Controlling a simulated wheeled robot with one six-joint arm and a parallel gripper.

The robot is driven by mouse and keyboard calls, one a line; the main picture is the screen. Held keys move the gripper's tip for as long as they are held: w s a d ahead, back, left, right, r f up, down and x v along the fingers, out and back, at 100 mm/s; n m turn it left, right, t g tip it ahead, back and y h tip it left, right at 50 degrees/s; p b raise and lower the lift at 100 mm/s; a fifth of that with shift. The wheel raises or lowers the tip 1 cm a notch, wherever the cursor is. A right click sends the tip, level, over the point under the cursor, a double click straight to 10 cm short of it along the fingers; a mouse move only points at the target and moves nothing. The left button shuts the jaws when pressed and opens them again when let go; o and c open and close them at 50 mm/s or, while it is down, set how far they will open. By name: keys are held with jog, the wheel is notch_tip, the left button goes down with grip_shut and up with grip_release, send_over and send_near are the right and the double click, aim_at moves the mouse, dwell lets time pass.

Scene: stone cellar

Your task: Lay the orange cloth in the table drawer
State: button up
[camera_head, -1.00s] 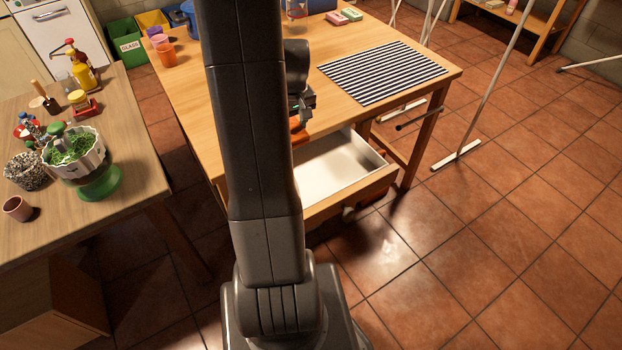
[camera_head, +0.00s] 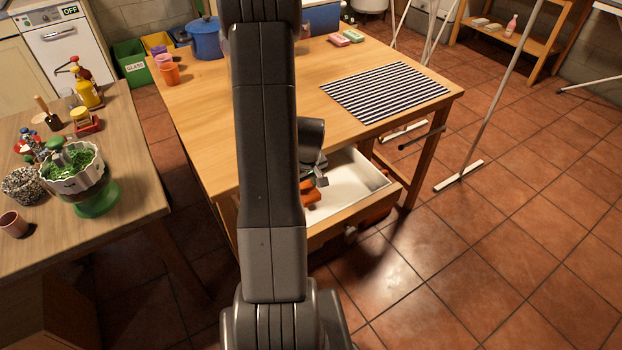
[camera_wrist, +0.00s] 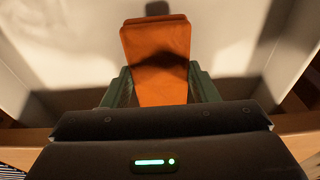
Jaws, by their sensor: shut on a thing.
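The orange cloth (camera_wrist: 156,50) is a folded, flat rectangle in the wrist view. My gripper (camera_wrist: 160,88) is shut on its near end, one finger at each side. In the head view the cloth (camera_head: 308,191) shows as a small orange patch beside my gripper (camera_head: 318,178), partly hidden by my arm. The open table drawer (camera_head: 345,193) has a white inside, and the cloth is over or in its left part. The drawer floor (camera_wrist: 75,60) lies behind the cloth in the wrist view. I cannot tell whether the cloth touches it.
A side table (camera_head: 130,150) at left holds a planter and bottles. The tiled floor (camera_head: 480,260) at right is mostly clear.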

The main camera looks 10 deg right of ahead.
jog(key=w+d, duration=0.2)
jog(key=w+d+p, duration=0.1)
jog(key=shift+f, duration=0.25)
jog(key=shift+a+f, duration=0.15)
jog(key=shift+f, duration=0.3)
jog(key=shift+f, duration=0.2)
jog(key=o, duration=0.9)
jog(key=shift+o, duration=0.2)
jog(key=shift+r, duration=0.15)
notch_tip(320, 180, up, 12)
jog(key=s, duration=0.1)
jog(key=shift+s+d, duration=0.35)
jog(key=shift+s, duration=0.05)
